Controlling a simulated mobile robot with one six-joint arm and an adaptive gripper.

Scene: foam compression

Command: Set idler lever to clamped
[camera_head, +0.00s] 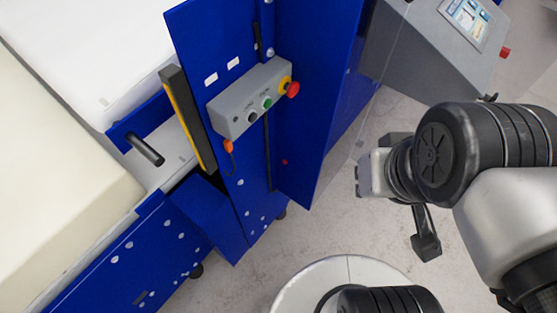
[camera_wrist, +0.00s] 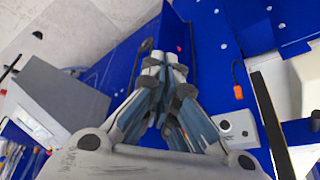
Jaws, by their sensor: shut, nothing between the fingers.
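No part is plainly marked as the idler lever, and I cannot tell its setting. A small orange-ended part (camera_head: 228,146) with a thin dark curve hangs below the grey button box on the blue machine frame. It also shows in the wrist view (camera_wrist: 238,91), right of my fingers. A black cylindrical handle (camera_head: 145,150) sticks out of a blue bracket further left. My gripper (camera_head: 362,180) is in the air right of the blue frame, apart from all of these. In the wrist view its fingers (camera_wrist: 164,66) are together and hold nothing.
The grey button box (camera_head: 248,98) carries a red emergency button (camera_head: 292,89). A blue panel (camera_head: 315,100) juts out between it and my gripper. A grey console (camera_head: 435,45) with a screen stands at the upper right. Bare floor (camera_head: 345,225) lies below my gripper.

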